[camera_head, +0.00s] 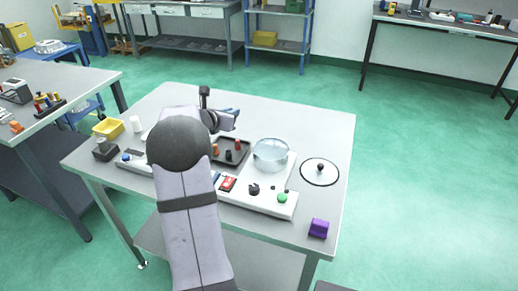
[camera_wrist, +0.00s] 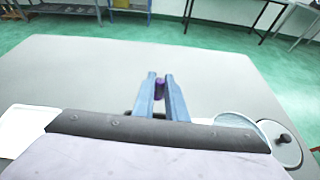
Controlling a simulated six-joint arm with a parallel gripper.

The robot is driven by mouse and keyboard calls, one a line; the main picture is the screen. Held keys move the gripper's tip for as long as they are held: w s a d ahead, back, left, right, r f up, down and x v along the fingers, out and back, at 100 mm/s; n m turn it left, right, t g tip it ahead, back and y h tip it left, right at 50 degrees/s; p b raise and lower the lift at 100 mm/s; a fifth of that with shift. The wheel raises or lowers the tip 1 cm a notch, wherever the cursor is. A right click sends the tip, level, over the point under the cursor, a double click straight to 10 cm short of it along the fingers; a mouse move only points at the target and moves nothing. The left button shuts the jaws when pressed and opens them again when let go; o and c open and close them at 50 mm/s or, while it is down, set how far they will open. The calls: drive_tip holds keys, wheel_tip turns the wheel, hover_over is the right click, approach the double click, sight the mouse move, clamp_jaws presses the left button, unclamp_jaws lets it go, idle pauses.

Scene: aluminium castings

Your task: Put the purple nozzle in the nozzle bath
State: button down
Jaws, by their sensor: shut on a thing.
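My gripper (camera_wrist: 161,88) has two blue fingers shut on the purple nozzle (camera_wrist: 159,90), which shows as a small purple piece between the fingertips in the wrist view. In the head view my gripper (camera_head: 232,113) is above the back middle of the table, and I cannot make out the nozzle there. A round clear glass bowl, which looks like the nozzle bath (camera_head: 270,155), stands to the right of and nearer than the gripper; its top is open. It shows partly in the wrist view (camera_wrist: 234,121), at lower right. A round lid with a dark knob (camera_head: 320,172) lies on the table right of it.
A dark tray with small orange-topped pieces (camera_head: 238,151) sits left of the bowl. A pale panel with a green knob (camera_head: 283,198) lies in front, and a purple block (camera_head: 318,229) is at the front right corner. The back of the table is clear.

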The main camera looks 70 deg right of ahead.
drive_tip(key=s+r+m+g+b, duration=0.1)
drive_tip(key=s+r, duration=0.2)
drive_tip(key=s, duration=0.3)
drive_tip(key=s+d+r+m+g, duration=0.1)
drive_tip(key=s+r, duration=0.2)
drive_tip(key=s, duration=0.4)
drive_tip(key=s+r+g+b, duration=0.1)
drive_tip(key=s+r, duration=0.1)
drive_tip(key=s, duration=0.4)
drive_tip(key=shift+w+a+f+n+t+b, duration=0.2)
drive_tip(key=shift+w+a+f+n+t, duration=0.3)
drive_tip(key=shift+f, duration=2.15)
drive_tip(key=shift+w+a+f+n+t+b, duration=0.2)
drive_tip(key=shift+w+a+f+t, duration=0.45)
drive_tip(key=shift+f, duration=1.95)
drive_tip(key=shift+w+a+f+n+t+b, duration=0.15)
drive_tip(key=shift+w+a+f+n+t, duration=0.45)
drive_tip(key=shift+f, duration=2.05)
drive_tip(key=shift+s+a+f+g, duration=0.15)
drive_tip(key=shift+f+g, duration=0.05)
drive_tip(key=shift+g, duration=0.05)
drive_tip(key=c, duration=2)
unclamp_jaws()
drive_tip(key=shift+c, duration=0.2)
drive_tip(key=shift+r, duration=0.3)
